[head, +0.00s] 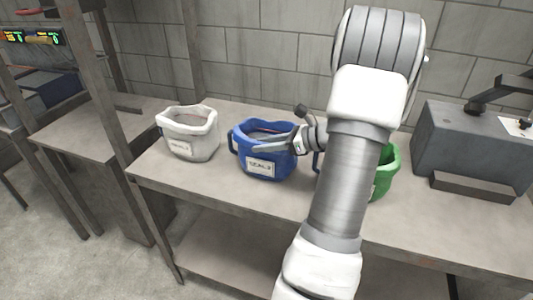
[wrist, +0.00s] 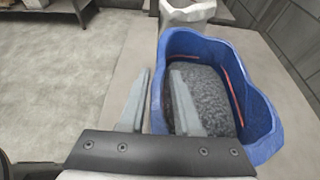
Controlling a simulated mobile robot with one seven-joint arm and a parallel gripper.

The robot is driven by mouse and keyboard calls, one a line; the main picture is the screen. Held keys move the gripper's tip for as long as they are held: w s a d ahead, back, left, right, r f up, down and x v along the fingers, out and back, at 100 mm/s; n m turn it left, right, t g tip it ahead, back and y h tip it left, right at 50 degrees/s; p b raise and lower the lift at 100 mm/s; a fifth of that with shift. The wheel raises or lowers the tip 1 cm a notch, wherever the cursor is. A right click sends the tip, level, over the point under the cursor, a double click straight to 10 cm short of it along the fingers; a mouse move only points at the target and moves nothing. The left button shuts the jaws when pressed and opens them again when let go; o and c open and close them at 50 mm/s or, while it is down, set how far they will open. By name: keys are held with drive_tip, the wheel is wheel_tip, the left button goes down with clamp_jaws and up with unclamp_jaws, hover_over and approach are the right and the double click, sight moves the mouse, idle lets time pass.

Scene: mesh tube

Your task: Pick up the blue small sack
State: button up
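The blue small sack (head: 264,167) stands upright on the table with a white label on its front. In the wrist view the sack (wrist: 262,120) is open at the top and holds dark grey granular material. My gripper (head: 268,144) is at the sack's top, coming from the right in the head view. In the wrist view my gripper (wrist: 158,75) has its fingers apart, with the sack's left rim showing between them. The right finger is over the inside and the left finger is outside. I cannot tell whether either finger touches the wall.
A white sack (head: 190,135) stands left of the blue one. A green sack (head: 387,172) is right, partly hidden by my arm, with a bit of blue beside it. A grey machine (head: 470,145) sits at the table's right. The table (head: 210,185) is clear in front.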

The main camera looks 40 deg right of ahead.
clamp_jaws()
drive_tip(key=shift+r, duration=0.1)
idle(1.1)
